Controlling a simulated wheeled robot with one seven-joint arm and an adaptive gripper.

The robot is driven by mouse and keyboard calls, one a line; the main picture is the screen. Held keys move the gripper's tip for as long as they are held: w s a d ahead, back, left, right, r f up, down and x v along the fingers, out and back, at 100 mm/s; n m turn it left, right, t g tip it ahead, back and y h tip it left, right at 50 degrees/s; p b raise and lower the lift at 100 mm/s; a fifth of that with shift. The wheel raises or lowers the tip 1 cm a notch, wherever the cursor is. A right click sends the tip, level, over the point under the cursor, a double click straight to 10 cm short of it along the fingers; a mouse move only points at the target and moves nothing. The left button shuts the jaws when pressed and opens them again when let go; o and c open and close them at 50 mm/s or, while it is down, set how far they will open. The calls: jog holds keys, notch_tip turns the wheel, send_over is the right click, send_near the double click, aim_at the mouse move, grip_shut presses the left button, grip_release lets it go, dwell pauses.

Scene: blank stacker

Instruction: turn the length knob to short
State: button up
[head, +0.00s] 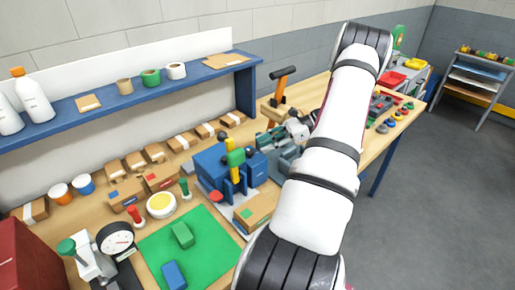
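A blue machine (218,168) with a yellow upright and a green part on top stands in the middle of the bench. Small dark round parts show on it, too small for me to tell whether one is the length knob or how it is set. No short mark can be read. My white arm reaches from the bottom up to the right, passing to the right of the machine.
A green mat (205,262) with a green block (182,235) and a blue block (174,275) lies in front. A dial gauge (115,239) stands left. Cardboard boxes (161,177) line the back. A grey vise-like device (284,168) stands beside my arm. Floor (440,190) is clear.

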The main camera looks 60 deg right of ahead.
jog(key=v, duration=0.7)
jog(key=shift+s+d, duration=0.2)
jog(key=shift+r, duration=0.15)
